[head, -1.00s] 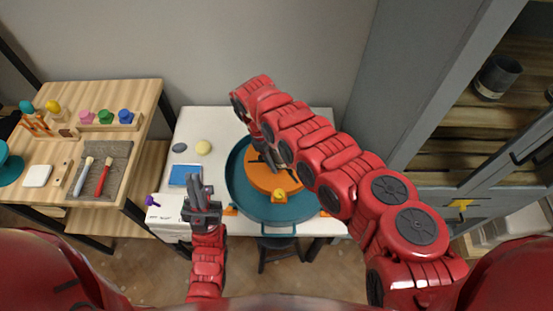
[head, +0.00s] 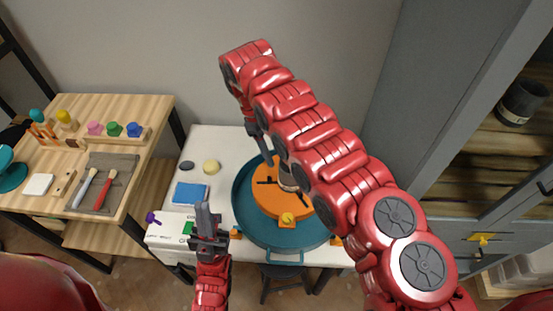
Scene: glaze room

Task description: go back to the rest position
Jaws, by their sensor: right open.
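My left gripper (head: 207,220) points up over the front left of the white table (head: 208,148), and nothing shows in it; its dark fingers look close together, but I cannot tell whether they meet. My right arm reaches across the picture. My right gripper (head: 268,153) hangs above the back part of an orange disc (head: 267,200), open, with no object seen in it. The disc lies in a round teal basin (head: 250,227).
A wooden bench (head: 140,105) with brushes (head: 105,190) and coloured knobs stands further left.

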